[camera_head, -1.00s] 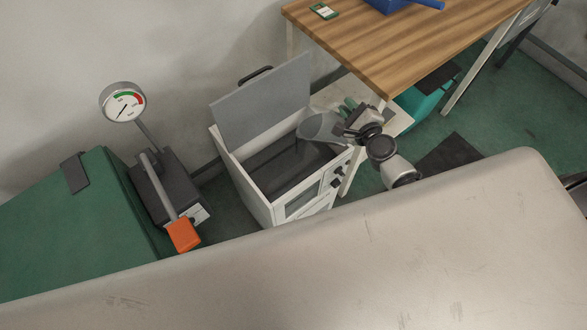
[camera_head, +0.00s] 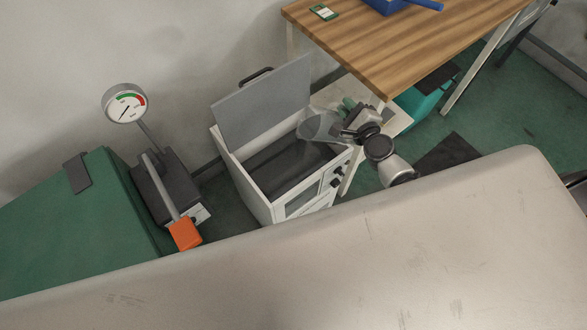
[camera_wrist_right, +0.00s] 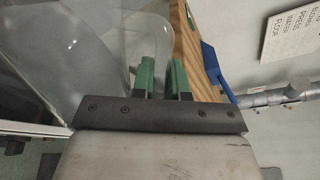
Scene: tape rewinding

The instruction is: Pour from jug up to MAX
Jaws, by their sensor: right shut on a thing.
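A clear jug (camera_head: 318,127) is tilted over the open white tank (camera_head: 252,187), its mouth toward the tank's inside. The tank's grey lid (camera_head: 264,102) stands raised, and a dark grey surface shows inside. I cannot make out a MAX mark or a stream. My right gripper (camera_head: 348,110), with green fingers, is at the jug's right side, shut on its handle. In the right wrist view the jug (camera_wrist_right: 95,45) fills the upper left, its clear handle passing by the green fingers (camera_wrist_right: 163,78). My left gripper is not in view.
A wooden table (camera_head: 400,50) with a blue object (camera_head: 392,5) stands behind and right. A gauge (camera_head: 125,103) and a dark device with an orange-ended lever (camera_head: 185,233) stand left, beside a green cabinet (camera_head: 70,230). A teal container (camera_head: 425,103) is under the table.

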